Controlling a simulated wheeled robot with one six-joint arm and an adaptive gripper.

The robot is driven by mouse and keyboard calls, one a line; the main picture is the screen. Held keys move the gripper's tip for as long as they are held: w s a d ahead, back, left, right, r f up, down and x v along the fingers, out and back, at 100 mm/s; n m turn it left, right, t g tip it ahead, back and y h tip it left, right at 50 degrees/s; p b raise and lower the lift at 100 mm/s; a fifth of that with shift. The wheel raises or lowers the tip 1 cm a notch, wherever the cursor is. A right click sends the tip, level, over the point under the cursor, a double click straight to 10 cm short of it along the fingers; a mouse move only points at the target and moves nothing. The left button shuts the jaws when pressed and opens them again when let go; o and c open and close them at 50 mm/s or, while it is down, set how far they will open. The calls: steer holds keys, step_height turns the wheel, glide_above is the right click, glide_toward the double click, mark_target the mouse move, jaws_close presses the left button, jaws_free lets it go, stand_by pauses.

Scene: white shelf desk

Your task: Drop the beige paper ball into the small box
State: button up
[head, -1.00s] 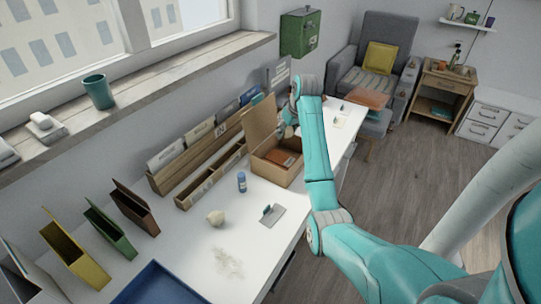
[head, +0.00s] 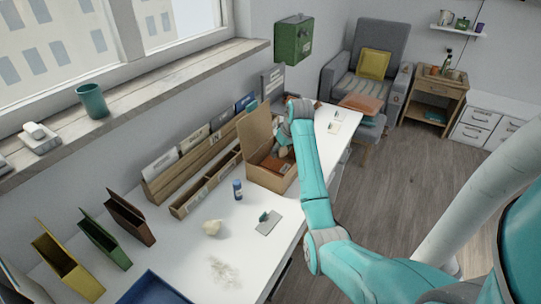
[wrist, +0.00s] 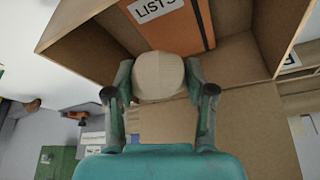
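The beige paper ball (wrist: 158,76) sits between the two fingers of my gripper (wrist: 160,80) in the wrist view, and both fingers appear to touch its sides. The small cardboard box (head: 262,179) stands on the white desk with its flap up; its inner wall shows in the wrist view (wrist: 232,59). An orange-brown folder marked LISTS (wrist: 186,22) lies in the box. My gripper (head: 284,150) is at the box opening in the head view, partly hidden by my arm. I cannot tell the ball's exact height over the folder.
A cream crumpled lump (head: 212,227), a blue bottle (head: 238,190) and a grey card with a teal item (head: 268,223) are on the desk. A wooden file rack (head: 190,160) stands behind, beside the box. Upright holders and a blue tray (head: 152,288) are at left.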

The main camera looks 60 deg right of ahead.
steer(key=o, duration=0.3)
steer(key=shift+o, duration=0.2)
steer(key=shift+r, duration=0.1)
steer(key=v, duration=0.7)
steer(key=shift+s+r, duration=0.1)
steer(key=shift+s, duration=0.05)
